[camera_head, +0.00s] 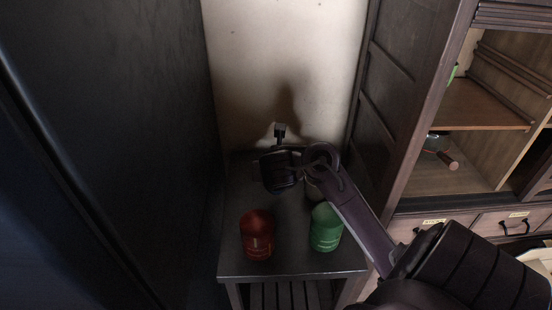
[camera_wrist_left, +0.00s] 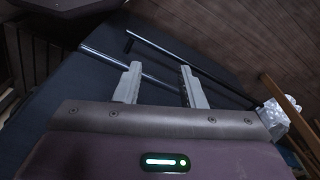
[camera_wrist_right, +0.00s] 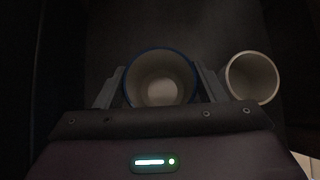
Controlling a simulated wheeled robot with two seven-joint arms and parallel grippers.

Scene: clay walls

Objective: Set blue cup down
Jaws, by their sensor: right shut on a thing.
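The blue cup (camera_wrist_right: 160,66) shows in the right wrist view as a round cup with a blue rim and pale inside, seen from above. My right gripper (camera_wrist_right: 160,75) is shut on it, one finger on each side. In the head view my right arm reaches over the small dark table (camera_head: 290,263), its wrist and hand near the back; the blue cup is hidden there. I cannot tell whether its base touches the tabletop. My left gripper (camera_wrist_left: 160,80) is open and empty in the left wrist view, and is outside the head view.
A pale cup (camera_wrist_right: 251,78) stands right of the blue cup in the right wrist view. A dark panel (camera_head: 110,130) bounds the left; an open shelf unit (camera_head: 485,105) stands right.

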